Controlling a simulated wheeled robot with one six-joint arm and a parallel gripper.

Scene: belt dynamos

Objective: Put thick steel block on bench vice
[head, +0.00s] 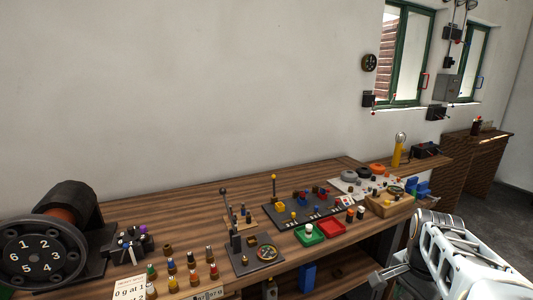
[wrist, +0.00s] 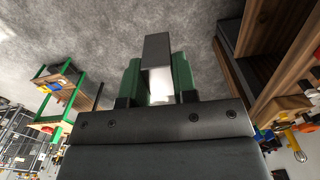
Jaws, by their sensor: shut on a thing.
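My gripper (wrist: 157,80) is shut on the thick steel block (wrist: 157,48), a dark grey bar that sticks out past the green fingers in the wrist view. In the head view my gripper (head: 392,272) is at the lower right, in front of the bench, with the small grey block (head: 378,281) at its tip. A blue, vice-like thing (head: 418,187) stands at the right end of the bench, beyond my arm. It is too small to tell for sure that it is the bench vice.
The long wooden bench (head: 140,194) carries a black numbered dial machine (head: 38,257), small coloured pegs, a lever stand (head: 250,250), green (head: 308,235) and red (head: 332,229) trays and a yellow cylinder (head: 397,153). A blue thing (head: 308,277) is below the bench top.

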